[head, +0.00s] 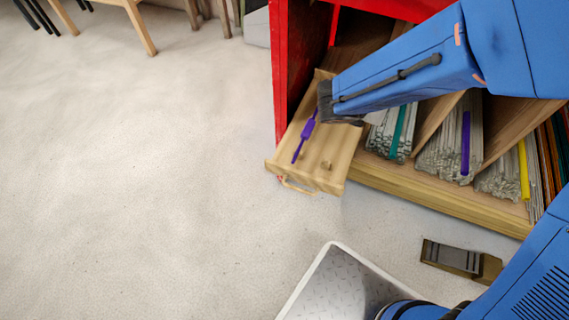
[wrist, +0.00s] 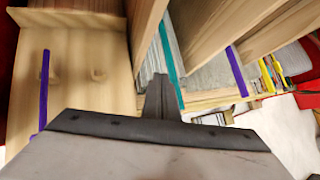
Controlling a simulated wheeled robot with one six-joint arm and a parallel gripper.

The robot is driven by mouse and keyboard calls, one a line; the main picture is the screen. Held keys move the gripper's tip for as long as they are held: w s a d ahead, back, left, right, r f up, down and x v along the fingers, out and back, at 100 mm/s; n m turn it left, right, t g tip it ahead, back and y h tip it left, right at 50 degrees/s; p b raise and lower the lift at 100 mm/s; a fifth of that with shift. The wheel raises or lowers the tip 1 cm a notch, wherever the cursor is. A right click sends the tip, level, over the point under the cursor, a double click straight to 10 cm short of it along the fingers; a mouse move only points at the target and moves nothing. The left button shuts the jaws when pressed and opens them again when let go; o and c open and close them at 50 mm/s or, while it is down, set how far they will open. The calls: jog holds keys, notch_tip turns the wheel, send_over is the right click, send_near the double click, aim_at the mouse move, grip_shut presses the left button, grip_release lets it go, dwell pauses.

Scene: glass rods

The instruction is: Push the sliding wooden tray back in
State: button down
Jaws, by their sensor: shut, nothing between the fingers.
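The sliding wooden tray (head: 337,152) juts out of the left end of the red and wooden shelf unit, with a loop handle (head: 297,186) on its front face. A purple rod-like piece (head: 304,141) lies on it. In the wrist view the tray (wrist: 112,98) fills the left side, with a purple strip (wrist: 44,90) along it. My gripper (head: 326,97) is over the right side of the tray in the head view; its fingertips are partly hidden. In the wrist view my gripper (wrist: 161,98) is shut and empty, pointing towards the rods beside the tray.
Slanted compartments right of the tray hold bundles of glass rods (head: 462,140) with teal, purple and yellow markers. A small dark box (head: 452,256) lies on the floor. The floor left of the tray is clear.

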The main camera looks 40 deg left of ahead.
jog(key=s+g+h, duration=0.1)
jog(key=s+g, duration=0.3)
jog(key=s, duration=0.3)
notch_tip(320, 180, up, 5)
jog(key=n+g+y, duration=0.2)
jog(key=g+y, duration=0.1)
jog(key=g, duration=0.6)
send_over(282, 171)
jog(key=s+d, duration=0.1)
jog(key=x, duration=0.3)
jog(key=w+x, duration=0.1)
jog(key=x, duration=0.2)
jog(key=w+x, duration=0.1)
jog(key=x, duration=0.2)
jog(key=shift+a+f, duration=0.1)
jog(key=shift+f, duration=0.55)
jog(key=shift+w+a, duration=0.2)
jog(key=shift+w, duration=0.55)
jog(key=w+a, duration=0.1)
jog(key=w, duration=0.3)
jog(key=w+a, duration=0.1)
jog(key=w, duration=0.4)
jog(key=w+a, duration=0.1)
jog(key=w, duration=0.3)
jog(key=shift+w, duration=0.15)
